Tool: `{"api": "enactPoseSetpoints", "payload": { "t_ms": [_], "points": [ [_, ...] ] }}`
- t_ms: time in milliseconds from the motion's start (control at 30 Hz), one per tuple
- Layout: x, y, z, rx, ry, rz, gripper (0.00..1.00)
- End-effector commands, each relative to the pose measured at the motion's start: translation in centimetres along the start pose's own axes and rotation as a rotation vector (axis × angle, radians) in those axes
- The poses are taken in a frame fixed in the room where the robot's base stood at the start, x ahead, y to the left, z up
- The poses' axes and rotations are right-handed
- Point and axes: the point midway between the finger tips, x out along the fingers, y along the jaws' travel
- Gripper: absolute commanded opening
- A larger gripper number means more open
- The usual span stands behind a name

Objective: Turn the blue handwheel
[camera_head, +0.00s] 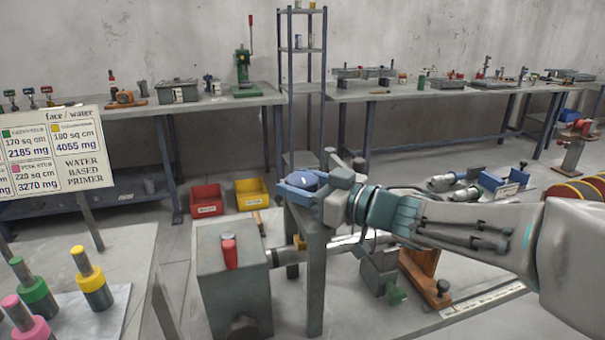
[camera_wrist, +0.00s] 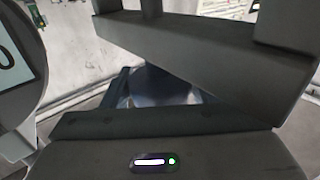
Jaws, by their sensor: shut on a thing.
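A grey box (camera_head: 230,275) with a red lever (camera_head: 229,252) stands left of the post. Red bin (camera_head: 206,199) and yellow bin (camera_head: 251,193) lie behind. A sign (camera_head: 55,150) and a table with coloured weights (camera_head: 92,280) are at left.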

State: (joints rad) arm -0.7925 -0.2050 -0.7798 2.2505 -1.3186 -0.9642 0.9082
Motion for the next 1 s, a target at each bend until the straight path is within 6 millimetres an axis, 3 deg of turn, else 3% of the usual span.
{"api": "enactPoseSetpoints", "payload": {
  "t_ms": [400, 933, 967, 1000],
  "points": [
    [0.0, 0.05, -0.11, 0.001, 0.0, -0.137, 0.31],
    [-0.04, -0.01, -0.12, 0.003, 0.0, -0.156, 0.31],
    [-0.04, -0.01, -0.11, 0.003, 0.0, -0.156, 0.62],
    [-0.04, -0.02, -0.11, 0.003, -0.001, -0.156, 0.73]
  ]
}}
